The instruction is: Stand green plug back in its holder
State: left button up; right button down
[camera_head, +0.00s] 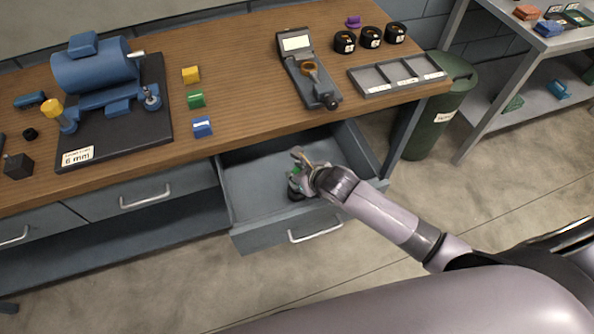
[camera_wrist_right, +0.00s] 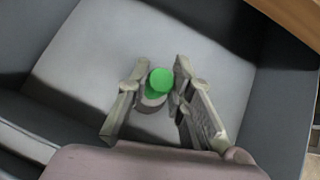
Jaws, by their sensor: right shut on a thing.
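The green plug (camera_wrist_right: 159,82) shows its round green top between the fingers of my right gripper (camera_wrist_right: 155,96) in the right wrist view. A grey round part (camera_wrist_right: 152,102) shows just below the green top; I cannot tell whether it belongs to the plug. In the head view my right gripper (camera_head: 298,170) is inside the open drawer (camera_head: 250,172), shut on the plug, with a bit of green showing. A dark round base (camera_head: 295,191) shows under the fingers, partly hidden. I cannot make out which thing is the holder. My left gripper is out of view.
The wooden bench top (camera_head: 235,60) is above the drawer. On it are a blue machine on a black plate (camera_head: 140,135), coloured blocks, a gauge device (camera_head: 310,75), several black rings and a grey divided tray (camera_head: 385,86). A green bin (camera_head: 440,115) stands right.

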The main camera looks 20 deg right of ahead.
jog(key=shift+r+p, duration=0.1)
jog(key=shift+p, duration=0.3)
dwell(0.8)
jog(key=shift+f+b, duration=0.55)
jog(key=shift+f, duration=0.6)
dwell(0.7)
jog(key=c, duration=1.3)
grip_release()
jog(key=shift+s, duration=0.1)
jog(key=shift+c, duration=0.2)
jog(key=shift+f, duration=0.1)
notch_tip(320, 180, up, 8)
jog(key=p, duration=0.8)
jog(key=shift+p, duration=0.4)
